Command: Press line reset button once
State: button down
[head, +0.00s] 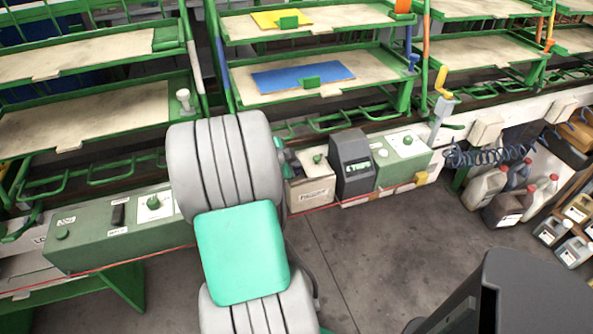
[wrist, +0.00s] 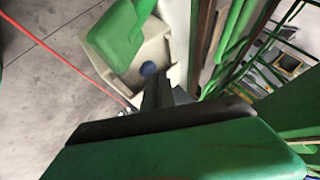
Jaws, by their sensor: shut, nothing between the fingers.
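My arm fills the middle of the head view, and my gripper is mostly hidden behind it. In the head view a beige labelled box (head: 311,189) with a green button (head: 317,158) stands just right of my arm. Its label is too small to read, so I cannot tell which control is the line reset button.
A green control box (head: 120,240) stands at left. A dark unit (head: 353,165) and another green box (head: 403,158) stand right of the beige box. A red cord (head: 350,199) runs along the front. Green racks (head: 320,73) rise behind; jugs (head: 485,188) stand at right.

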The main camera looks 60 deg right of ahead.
jog(key=shift+f+b, duration=0.5)
jog(key=shift+b, duration=0.05)
dwell(0.6)
jog(key=shift+r+p, duration=0.3)
jog(key=shift+r, duration=0.6)
jog(key=shift+r, duration=0.1)
jog(key=shift+r+p, duration=1.1)
jog(key=shift+r, duration=1.3)
